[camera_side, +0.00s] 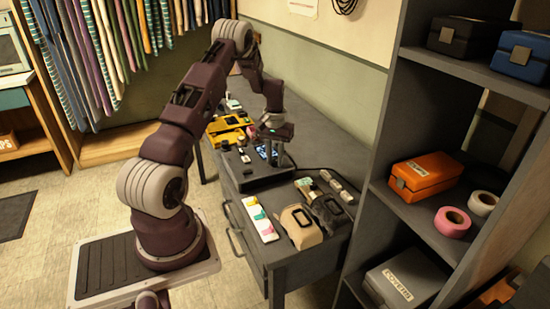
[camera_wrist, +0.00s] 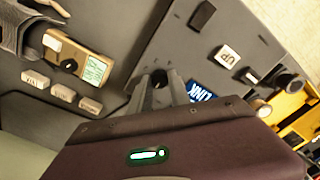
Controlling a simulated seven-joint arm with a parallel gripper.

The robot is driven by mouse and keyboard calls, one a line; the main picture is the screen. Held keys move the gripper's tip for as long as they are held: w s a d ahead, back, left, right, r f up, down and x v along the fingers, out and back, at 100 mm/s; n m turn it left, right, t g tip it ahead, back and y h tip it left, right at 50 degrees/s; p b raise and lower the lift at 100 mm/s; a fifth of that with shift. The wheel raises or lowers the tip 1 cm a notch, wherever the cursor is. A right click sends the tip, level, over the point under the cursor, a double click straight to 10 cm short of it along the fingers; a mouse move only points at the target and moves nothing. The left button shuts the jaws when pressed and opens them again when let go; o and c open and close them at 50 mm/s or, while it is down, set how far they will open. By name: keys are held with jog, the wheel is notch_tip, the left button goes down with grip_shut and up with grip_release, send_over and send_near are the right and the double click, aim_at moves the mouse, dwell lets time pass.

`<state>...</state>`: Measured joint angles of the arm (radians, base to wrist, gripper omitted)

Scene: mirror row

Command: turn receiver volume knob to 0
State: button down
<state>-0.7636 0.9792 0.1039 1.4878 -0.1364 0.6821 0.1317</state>
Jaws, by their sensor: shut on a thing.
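My gripper (camera_side: 275,160) reaches down onto a dark grey console (camera_side: 262,184) on the bench. In the wrist view its two fingers (camera_wrist: 163,84) are closed around a small black knob (camera_wrist: 160,77) on the dark console panel (camera_wrist: 190,40). The knob's pointer and any scale or label around it are hidden or too small to read. In the side view the fingers cover the knob. A blue lit display (camera_wrist: 202,92) reading LINK and a white UP button (camera_wrist: 228,56) sit beside the gripper on the same panel.
A tan device (camera_wrist: 80,50) with a green screen and a black dial lies close by. A yellow device (camera_side: 228,124) stands behind the console. A strip with coloured buttons (camera_side: 259,219) and a beige unit (camera_side: 299,226) lie in front. A shelf (camera_side: 420,215) stands right.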

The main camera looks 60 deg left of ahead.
aim_at(275, 161)
dwell(0.3)
jog(key=c, duration=1.2)
grip_release()
notch_tip(275, 161, up, 7)
jog(key=shift+r, duration=0.1)
